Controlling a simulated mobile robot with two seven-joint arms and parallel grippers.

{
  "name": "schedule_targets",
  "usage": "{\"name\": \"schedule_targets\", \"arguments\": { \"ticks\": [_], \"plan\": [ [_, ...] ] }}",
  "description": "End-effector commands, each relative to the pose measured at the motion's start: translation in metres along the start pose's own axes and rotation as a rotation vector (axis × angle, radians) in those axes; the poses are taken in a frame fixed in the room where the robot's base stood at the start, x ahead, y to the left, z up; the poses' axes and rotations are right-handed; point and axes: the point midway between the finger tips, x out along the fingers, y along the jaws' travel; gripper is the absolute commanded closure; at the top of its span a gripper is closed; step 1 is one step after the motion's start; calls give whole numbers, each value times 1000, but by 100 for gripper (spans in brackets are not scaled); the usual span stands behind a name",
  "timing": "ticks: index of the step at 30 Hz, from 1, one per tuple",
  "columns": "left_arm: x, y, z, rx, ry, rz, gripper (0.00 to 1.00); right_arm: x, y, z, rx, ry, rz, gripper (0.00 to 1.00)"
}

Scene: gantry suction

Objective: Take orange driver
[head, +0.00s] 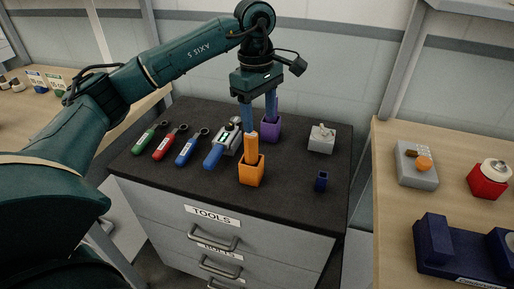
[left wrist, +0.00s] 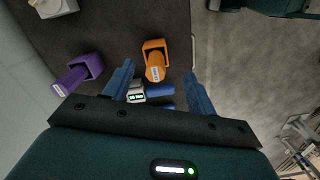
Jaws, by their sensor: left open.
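The orange driver (head: 251,147) stands upright in an orange holder (head: 251,173) on the dark top of the tool cabinet. In the left wrist view the driver (left wrist: 155,73) and its holder (left wrist: 146,45) lie ahead of my fingers. My left gripper (head: 260,122) points down above the holder area, its blue fingers spread. In the left wrist view the driver's handle appears between the two fingertips (left wrist: 158,68). Nothing is held. I cannot tell whether a finger touches the handle. My right gripper is not in view.
A purple holder (head: 271,129) with a purple driver (left wrist: 70,81) stands behind. A blue tool with a display (head: 222,145) lies left of the orange holder. Green (head: 145,138), red (head: 165,147) and blue (head: 188,151) handled tools lie farther left.

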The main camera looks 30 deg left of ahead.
Motion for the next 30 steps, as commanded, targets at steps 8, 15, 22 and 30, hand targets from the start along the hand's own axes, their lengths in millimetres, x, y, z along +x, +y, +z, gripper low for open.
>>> {"name": "schedule_targets", "arguments": {
  "ticks": [8,15,22,30],
  "plan": [
    [20,-3,-21,-8,71,-8,43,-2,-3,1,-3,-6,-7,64],
    [59,-2,-23,-7,68,-5,43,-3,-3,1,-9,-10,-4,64],
    [75,-2,-25,-8,67,-4,43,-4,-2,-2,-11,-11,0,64],
    [112,-1,-31,-7,67,-3,43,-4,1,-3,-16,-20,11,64]
  ]
}}
